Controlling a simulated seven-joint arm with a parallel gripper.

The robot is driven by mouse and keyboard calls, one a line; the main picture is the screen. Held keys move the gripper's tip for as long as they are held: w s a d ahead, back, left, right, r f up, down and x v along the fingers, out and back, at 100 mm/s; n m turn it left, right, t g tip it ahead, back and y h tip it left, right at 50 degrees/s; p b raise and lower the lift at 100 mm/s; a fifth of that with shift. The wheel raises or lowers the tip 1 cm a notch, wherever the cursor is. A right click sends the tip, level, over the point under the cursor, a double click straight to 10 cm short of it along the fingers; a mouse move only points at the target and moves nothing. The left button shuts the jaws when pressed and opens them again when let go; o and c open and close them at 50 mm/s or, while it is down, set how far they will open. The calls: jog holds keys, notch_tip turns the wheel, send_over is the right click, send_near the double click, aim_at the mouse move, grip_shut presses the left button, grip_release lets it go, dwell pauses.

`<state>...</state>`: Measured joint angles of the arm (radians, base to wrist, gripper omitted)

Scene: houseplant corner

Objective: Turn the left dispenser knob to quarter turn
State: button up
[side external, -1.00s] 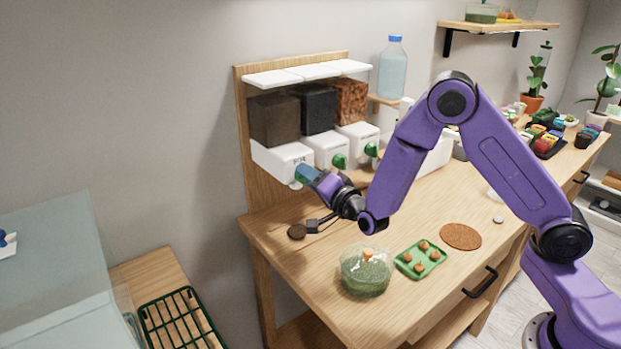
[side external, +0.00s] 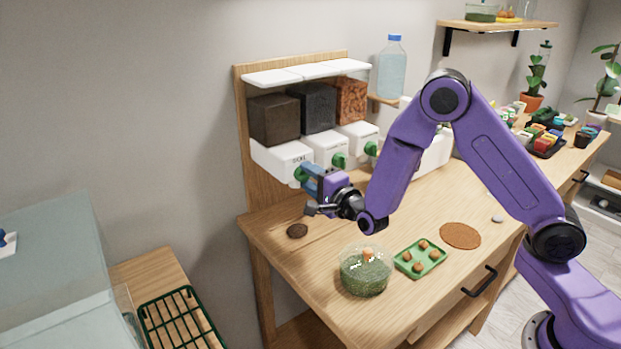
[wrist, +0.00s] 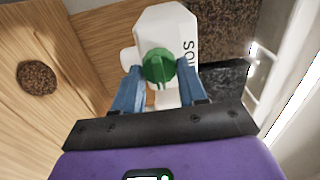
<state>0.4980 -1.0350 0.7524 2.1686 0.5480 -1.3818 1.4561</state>
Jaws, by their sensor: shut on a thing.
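The left dispenser (side external: 282,158) is a white spout under a dark brown soil bin (side external: 273,119). Its green knob (side external: 301,174) is on the front, partly hidden by my blue fingers in the side view. In the wrist view the green knob (wrist: 158,66) sits between the fingertips, on a white housing (wrist: 166,28) marked with partly visible lettering. My gripper (side external: 307,177) is shut on this knob, and it also shows in the wrist view (wrist: 160,76). The knob's raised ridge lies between the two fingers. Its exact angle is hard to read.
Two more dispensers with green knobs (side external: 339,160) (side external: 371,149) stand just to the right. On the bench are a brown disc (side external: 297,230), a glass bowl of greenery (side external: 364,272), a green tray (side external: 421,259) and a cork mat (side external: 460,236). The bench front is otherwise clear.

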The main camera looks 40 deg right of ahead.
dwell(0.3)
jog(key=o, duration=1)
jog(key=shift+o, duration=0.2)
jog(key=shift+s, duration=0.1)
jog(key=s, duration=1.7)
jog(key=shift+s, duration=0.1)
